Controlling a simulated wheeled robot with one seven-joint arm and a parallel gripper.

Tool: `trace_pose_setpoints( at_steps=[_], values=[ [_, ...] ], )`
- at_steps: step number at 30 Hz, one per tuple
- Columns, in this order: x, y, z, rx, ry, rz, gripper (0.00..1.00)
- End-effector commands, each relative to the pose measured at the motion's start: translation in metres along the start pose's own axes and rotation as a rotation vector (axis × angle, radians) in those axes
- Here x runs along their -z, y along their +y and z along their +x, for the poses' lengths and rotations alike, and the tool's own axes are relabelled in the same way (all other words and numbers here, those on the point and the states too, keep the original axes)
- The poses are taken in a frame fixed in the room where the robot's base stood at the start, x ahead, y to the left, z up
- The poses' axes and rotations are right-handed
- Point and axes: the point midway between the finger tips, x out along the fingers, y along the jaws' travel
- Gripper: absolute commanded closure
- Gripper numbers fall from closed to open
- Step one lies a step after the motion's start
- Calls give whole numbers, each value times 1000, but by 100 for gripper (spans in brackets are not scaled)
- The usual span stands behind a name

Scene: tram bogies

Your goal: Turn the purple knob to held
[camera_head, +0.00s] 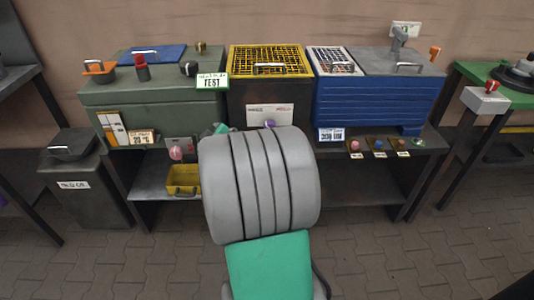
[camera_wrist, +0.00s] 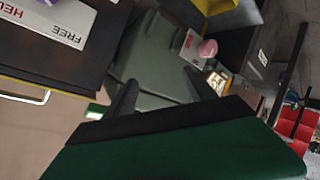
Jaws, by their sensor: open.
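The purple knob (camera_head: 269,123) sits on the front of the dark cabinet (camera_head: 235,108) with the yellow grille, just under a white label plate (camera_head: 270,113). My arm partly covers the knob's lower side in the head view. In the wrist view the plate (camera_wrist: 62,22) reads FREE and the start of a second word, "HE". A sliver of the purple knob (camera_wrist: 46,2) shows at the top left edge. Which way the knob points cannot be told. My gripper (camera_wrist: 157,86) is open and empty, its fingers apart from the knob. My arm hides it in the head view.
A green cabinet (camera_head: 150,98) stands left and a blue ribbed one (camera_head: 370,105) right. A pink knob (camera_head: 176,152) is at the lower left; it also shows in the wrist view (camera_wrist: 207,48). A yellow bin (camera_head: 183,180) sits below. A cabinet handle (camera_wrist: 25,97) juts out.

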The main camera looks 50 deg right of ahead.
Motion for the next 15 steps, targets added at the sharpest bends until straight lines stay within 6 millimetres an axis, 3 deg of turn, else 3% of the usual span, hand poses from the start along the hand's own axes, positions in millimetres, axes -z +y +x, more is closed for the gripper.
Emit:
trace_pose_setpoints(
  at_steps=[1, 3, 6, 9, 15],
  values=[
    [-71, 16, 35, -123, 16, -34, 36],
    [-121, 57, 49, -288, 41, -101, 36],
    [-173, 98, 47, -466, 41, -175, 36],
    [-194, 119, 41, -555, 35, -214, 36],
    [-191, 137, 60, -572, 36, -225, 36]
  ],
)
